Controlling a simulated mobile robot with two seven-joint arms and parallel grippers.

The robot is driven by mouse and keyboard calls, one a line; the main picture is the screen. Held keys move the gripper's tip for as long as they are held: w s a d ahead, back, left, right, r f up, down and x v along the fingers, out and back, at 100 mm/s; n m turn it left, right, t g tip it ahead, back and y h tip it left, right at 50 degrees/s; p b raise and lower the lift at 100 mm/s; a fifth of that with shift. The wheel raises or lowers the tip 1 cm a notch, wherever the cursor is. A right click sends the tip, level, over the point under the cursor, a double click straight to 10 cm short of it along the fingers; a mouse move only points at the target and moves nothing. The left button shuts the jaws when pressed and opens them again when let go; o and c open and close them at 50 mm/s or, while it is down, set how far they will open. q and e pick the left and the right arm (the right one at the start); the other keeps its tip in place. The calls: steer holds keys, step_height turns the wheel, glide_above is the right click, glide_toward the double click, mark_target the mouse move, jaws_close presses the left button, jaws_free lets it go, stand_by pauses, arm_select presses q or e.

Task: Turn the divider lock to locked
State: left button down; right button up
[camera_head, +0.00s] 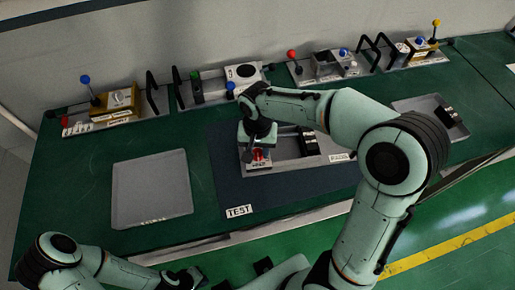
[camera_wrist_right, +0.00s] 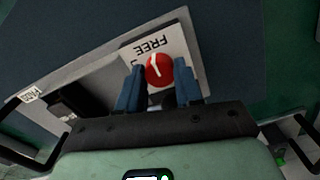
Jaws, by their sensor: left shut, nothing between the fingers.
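The red divider lock knob (camera_wrist_right: 158,71) with a white pointer line sits on a white plate marked FREE (camera_wrist_right: 158,42), at the end of a grey tray-like unit (camera_head: 287,150). In the head view the knob (camera_head: 258,155) is partly covered by my right gripper (camera_head: 258,148). In the right wrist view, my right gripper's blue fingers (camera_wrist_right: 159,67) stand apart, one on each side of the knob, with a thin gap showing. Exact contact is hard to tell. My left gripper (camera_head: 192,279) is shut and empty, low at the front left, away from the unit.
The unit stands on a dark blue mat (camera_head: 290,194) with a TEST label. A grey tray (camera_head: 152,190) lies to its left. Modules with levers and handles (camera_head: 112,108) line the back. Another tray (camera_head: 425,112) is at right. My right arm crosses above the unit.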

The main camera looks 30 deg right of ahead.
steer(key=shift+n, duration=0.4)
steer(key=n, duration=1.3)
steer(key=shift+p, duration=0.3)
arm_select(q)
steer(key=shift+w+r, duration=0.5)
steer(key=shift+r, duration=0.15)
arm_select(e)
steer(key=shift+n, duration=2.2)
